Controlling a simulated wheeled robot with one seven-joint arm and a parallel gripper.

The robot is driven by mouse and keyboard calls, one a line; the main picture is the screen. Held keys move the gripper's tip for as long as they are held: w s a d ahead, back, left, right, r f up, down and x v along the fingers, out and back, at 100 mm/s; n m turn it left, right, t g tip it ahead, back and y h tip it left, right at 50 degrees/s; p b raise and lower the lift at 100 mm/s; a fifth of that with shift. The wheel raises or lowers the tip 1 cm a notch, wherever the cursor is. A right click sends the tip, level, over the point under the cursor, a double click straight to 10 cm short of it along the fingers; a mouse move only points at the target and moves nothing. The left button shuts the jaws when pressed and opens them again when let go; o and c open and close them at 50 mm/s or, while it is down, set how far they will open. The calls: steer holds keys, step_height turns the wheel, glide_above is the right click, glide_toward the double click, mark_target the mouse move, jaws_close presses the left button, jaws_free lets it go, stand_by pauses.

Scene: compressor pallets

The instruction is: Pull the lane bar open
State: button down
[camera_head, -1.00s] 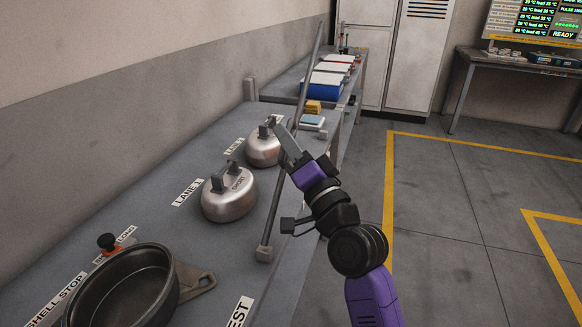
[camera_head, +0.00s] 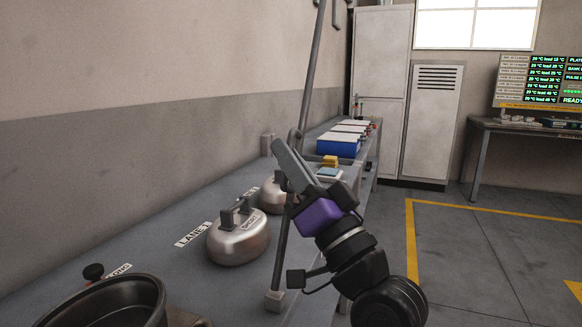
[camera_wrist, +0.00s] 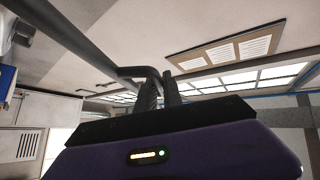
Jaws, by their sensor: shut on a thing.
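The lane bar (camera_head: 309,75) is a long thin grey bar. It rises from a small block (camera_head: 275,301) at the bench's front edge and leans slightly right, past the top of the picture. My gripper (camera_head: 283,150) is at a bent handle on the bar, right of the kettle-like silver shells. In the wrist view the bar runs diagonally at upper left (camera_wrist: 75,40). There my gripper's dark fingers (camera_wrist: 160,92) are shut on its handle (camera_wrist: 138,71). The fingers partly hide the grip.
A silver shell (camera_head: 238,240) stands by the LANE 1 label (camera_head: 193,235), with another (camera_head: 272,196) behind, partly covered by my arm. A dark round pan (camera_head: 100,305) is at near left. A blue box (camera_head: 338,147) stands farther back. Floor at right is clear.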

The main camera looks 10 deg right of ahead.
steer(key=shift+f, duration=0.1)
steer(key=c, duration=1.8)
jaws_free()
steer(key=shift+o, duration=0.2)
steer(key=b+v, duration=0.1)
steer(key=v, duration=0.6)
steer(key=shift+s+f, duration=0.15)
steer(key=shift+s, duration=0.2)
steer(key=shift+d, duration=0.15)
